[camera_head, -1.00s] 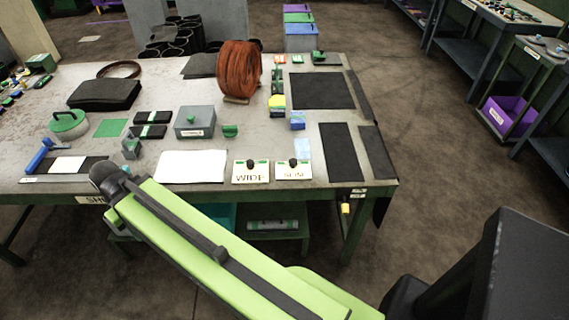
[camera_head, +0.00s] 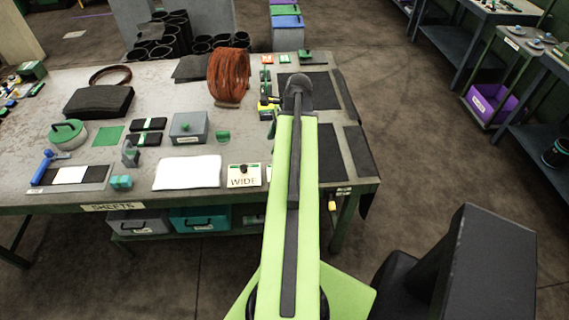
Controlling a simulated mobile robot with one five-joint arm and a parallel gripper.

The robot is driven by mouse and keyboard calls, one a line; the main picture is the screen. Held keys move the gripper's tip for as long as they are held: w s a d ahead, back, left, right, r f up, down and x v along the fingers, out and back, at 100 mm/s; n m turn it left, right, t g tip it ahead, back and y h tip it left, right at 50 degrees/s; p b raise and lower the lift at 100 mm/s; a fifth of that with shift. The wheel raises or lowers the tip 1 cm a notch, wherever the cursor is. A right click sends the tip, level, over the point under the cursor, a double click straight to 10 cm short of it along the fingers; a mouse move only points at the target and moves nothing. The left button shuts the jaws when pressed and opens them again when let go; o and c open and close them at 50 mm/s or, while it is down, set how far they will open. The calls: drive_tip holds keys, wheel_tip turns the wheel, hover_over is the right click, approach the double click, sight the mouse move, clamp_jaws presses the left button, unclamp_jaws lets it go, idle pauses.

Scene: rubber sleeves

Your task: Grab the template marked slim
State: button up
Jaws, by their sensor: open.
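The template marked slim is almost wholly hidden behind my raised green arm. Only a thin pale sliver of the slim template (camera_head: 269,175) shows at the arm's left edge, near the table's front edge. The template marked WIDE (camera_head: 244,176), a cream card with a dark knob and green strip, lies just left of it. My gripper is not in view; only the green arm link and its dark joint show, reaching up over the right part of the table.
Black sheets (camera_head: 330,150) lie at right. Drawers (camera_head: 200,217) sit below.

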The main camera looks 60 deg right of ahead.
drive_tip(key=s+d+r+m+t, duration=0.1)
drive_tip(key=s+d+r+m, duration=0.2)
drive_tip(key=s+d+m, duration=0.4)
drive_tip(key=w+a+f+b, duration=0.1)
drive_tip(key=f+b, duration=0.2)
drive_tip(key=f, duration=0.1)
drive_tip(key=w+a+f+n+b, duration=0.1)
drive_tip(key=f+b, duration=0.3)
drive_tip(key=w+a+f+n+b, duration=0.1)
drive_tip(key=f+b, duration=0.2)
drive_tip(key=f, duration=0.1)
drive_tip(key=shift+w+f+b, duration=0.1)
drive_tip(key=shift+b, duration=0.25)
drive_tip(key=b+x, duration=0.4)
drive_tip(key=shift+f, duration=0.4)
drive_tip(key=shift+f+b, duration=0.25)
drive_tip(key=shift+b, duration=0.25)
drive_tip(key=shift+r, duration=0.15)
drive_tip(key=shift+c, duration=0.4)
clamp_jaws()
